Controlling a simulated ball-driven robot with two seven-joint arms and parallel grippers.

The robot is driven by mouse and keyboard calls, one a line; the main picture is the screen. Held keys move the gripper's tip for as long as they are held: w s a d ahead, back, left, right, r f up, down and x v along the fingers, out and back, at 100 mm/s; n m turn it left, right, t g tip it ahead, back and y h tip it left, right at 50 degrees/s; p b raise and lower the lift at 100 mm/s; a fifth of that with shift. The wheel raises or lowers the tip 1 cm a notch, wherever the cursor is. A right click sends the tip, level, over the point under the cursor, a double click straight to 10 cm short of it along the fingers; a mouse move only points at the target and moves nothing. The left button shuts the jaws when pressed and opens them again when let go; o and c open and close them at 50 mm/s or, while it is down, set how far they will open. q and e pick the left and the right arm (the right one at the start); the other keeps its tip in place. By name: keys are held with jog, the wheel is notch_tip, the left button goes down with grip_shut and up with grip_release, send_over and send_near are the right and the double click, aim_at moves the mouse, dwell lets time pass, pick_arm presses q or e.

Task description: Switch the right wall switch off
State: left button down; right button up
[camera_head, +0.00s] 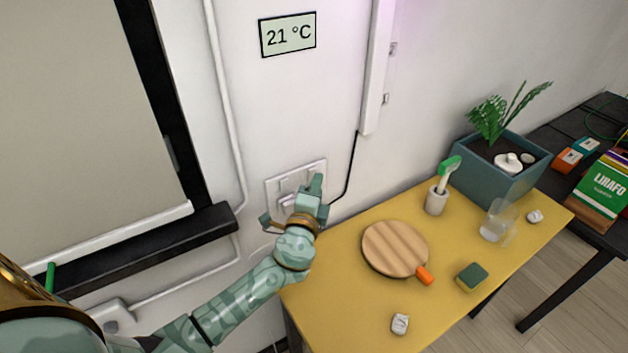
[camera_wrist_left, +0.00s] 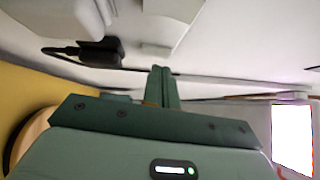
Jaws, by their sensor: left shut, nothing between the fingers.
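The white wall switch plate (camera_head: 275,186) is on the wall just above the back left corner of the yellow table. My left gripper (camera_head: 317,181) is in front of the plate's right part and covers some of it. Its fingers are shut with nothing between them; they also show shut together in the left wrist view (camera_wrist_left: 161,76), pointing toward a pale wall surface. Whether the fingertips touch the switch, and which way the right switch is tipped, I cannot tell. My right gripper is in neither view.
The yellow table (camera_head: 345,290) holds a round wooden board (camera_head: 394,248), a sponge (camera_head: 472,277), a cup with a green-headed brush (camera_head: 437,200), a clear glass (camera_head: 492,228) and a planter (camera_head: 497,178). A black cable (camera_head: 352,170) runs down beside the plate. A black ledge (camera_head: 150,250) is at left.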

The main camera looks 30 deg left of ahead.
pick_arm(q)
jog(key=shift+w+a, duration=0.2)
jog(key=shift+a, duration=0.15)
